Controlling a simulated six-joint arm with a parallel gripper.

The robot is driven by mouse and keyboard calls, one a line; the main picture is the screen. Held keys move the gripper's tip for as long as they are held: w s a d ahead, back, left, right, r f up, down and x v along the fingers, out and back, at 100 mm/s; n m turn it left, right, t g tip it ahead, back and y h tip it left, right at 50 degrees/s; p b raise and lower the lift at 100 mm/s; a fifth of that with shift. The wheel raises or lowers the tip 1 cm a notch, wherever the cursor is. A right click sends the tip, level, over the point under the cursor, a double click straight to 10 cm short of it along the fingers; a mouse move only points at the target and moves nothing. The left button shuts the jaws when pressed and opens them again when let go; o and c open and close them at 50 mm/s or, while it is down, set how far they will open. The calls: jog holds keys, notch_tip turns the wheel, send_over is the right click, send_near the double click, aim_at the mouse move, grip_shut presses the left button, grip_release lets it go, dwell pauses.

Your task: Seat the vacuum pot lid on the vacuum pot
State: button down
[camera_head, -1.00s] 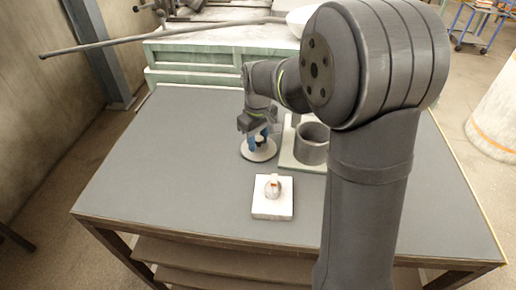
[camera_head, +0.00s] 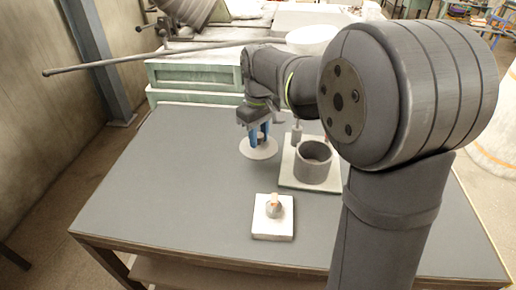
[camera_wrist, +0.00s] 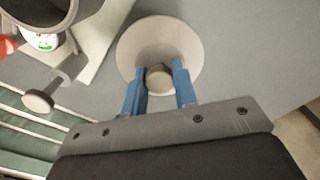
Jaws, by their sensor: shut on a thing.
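The vacuum pot lid is a pale round disc (camera_head: 258,154) with a knob on top, left of the pot in the head view. It also shows in the wrist view (camera_wrist: 190,40). My gripper (camera_head: 259,136) has blue fingers, which are shut on the knob from both sides; the wrist view shows the fingertips (camera_wrist: 159,68) against it. The lid looks level, and I cannot tell its exact height over the table. The vacuum pot (camera_head: 313,162) is a dark grey open cylinder standing on a pale board, apart from the lid. Its rim is partly cut off in the wrist view (camera_wrist: 62,22).
The pale board (camera_head: 291,181) also bears a small upright post (camera_head: 297,137). A white block (camera_head: 272,231) with a small round piece on it sits in front. My arm covers the table's right side. The grey table (camera_head: 170,180) is clear on the left.

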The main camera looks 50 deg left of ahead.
jog(key=w+d+r, duration=0.6)
jog(key=w+d, duration=0.5)
jog(key=shift+s+f, duration=0.1)
jog(key=shift+f, duration=2.15)
jog(key=shift+f, duration=0.4)
dwell(0.4)
jog(key=c, duration=1.1)
grip_release()
jog(key=shift+o, duration=0.7)
jog(key=o, duration=0.4)
